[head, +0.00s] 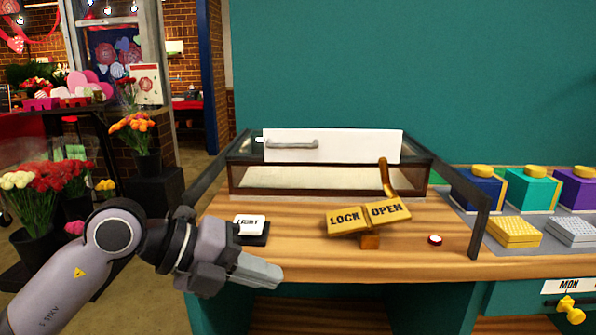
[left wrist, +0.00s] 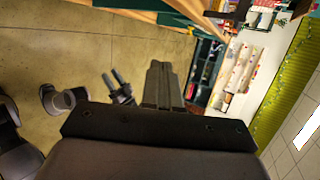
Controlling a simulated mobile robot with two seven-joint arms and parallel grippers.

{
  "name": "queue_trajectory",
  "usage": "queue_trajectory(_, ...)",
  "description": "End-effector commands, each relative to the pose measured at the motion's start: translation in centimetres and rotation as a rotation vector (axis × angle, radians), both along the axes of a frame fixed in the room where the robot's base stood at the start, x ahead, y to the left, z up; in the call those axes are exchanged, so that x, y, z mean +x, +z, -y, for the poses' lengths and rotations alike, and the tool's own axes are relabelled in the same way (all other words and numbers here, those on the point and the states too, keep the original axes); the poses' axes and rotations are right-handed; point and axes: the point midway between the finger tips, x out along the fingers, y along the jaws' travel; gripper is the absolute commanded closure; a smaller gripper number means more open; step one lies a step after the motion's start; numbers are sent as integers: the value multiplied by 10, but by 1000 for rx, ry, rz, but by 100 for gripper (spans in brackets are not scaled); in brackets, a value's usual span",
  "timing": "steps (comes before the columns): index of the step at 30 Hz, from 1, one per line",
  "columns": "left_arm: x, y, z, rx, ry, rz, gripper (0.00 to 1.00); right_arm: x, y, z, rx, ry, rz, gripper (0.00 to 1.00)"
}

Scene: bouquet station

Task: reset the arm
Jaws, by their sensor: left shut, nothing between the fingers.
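My left gripper (head: 262,272) is in front of the bench's left front corner in the head view, with its arm coming in from the lower left. Its grey fingers are shut together with nothing between them and point right. In the left wrist view the closed fingers (left wrist: 163,85) also show, with open floor and room behind them. No object touches the gripper in either view. My right gripper does not show in the head view.
Colored boxes (head: 530,188) stand right. Flower buckets (head: 40,245) stand left.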

Motion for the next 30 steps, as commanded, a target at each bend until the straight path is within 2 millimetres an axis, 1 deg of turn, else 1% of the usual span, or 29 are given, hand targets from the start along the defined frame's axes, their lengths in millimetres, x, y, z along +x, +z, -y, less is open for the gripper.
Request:
queue_trajectory(1,-12,0,12,-98,-45,-43,100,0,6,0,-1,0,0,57)
queue_trajectory(3,-25,3,24,-248,-88,-89,100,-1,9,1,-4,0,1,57)
queue_trajectory(6,-38,12,34,-467,-107,-155,100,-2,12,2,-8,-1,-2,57)
queue_trajectory(8,-42,18,34,-600,-93,-194,100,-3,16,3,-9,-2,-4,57)
queue_trajectory(11,-42,24,28,-810,-28,-261,100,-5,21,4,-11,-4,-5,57)
queue_trajectory(13,-38,25,19,-947,46,-309,100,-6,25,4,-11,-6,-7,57)
queue_trajectory(15,-32,21,6,-1073,143,-360,100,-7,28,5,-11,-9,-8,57)
queue_trajectory(17,-26,12,-8,-1170,243,-406,100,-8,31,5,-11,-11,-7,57)
queue_trajectory(20,-18,-11,-34,-1302,439,-485,100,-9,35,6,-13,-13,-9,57)
queue_trajectory(23,-15,-47,-61,-1390,667,-574,100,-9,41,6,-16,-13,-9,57)
queue_trajectory(24,-16,-64,-72,-1414,763,-613,100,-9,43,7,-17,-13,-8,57)
queue_trajectory(26,-22,-93,-89,-1434,913,-675,100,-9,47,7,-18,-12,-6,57)
queue_trajectory(27,-28,-113,-99,-1438,1014,-717,100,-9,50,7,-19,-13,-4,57)
queue_trajectory(29,-43,-145,-113,-1429,1167,-787,100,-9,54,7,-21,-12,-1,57)
queue_trajectory(30,-55,-166,-122,-1415,1268,-834,100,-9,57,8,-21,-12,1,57)
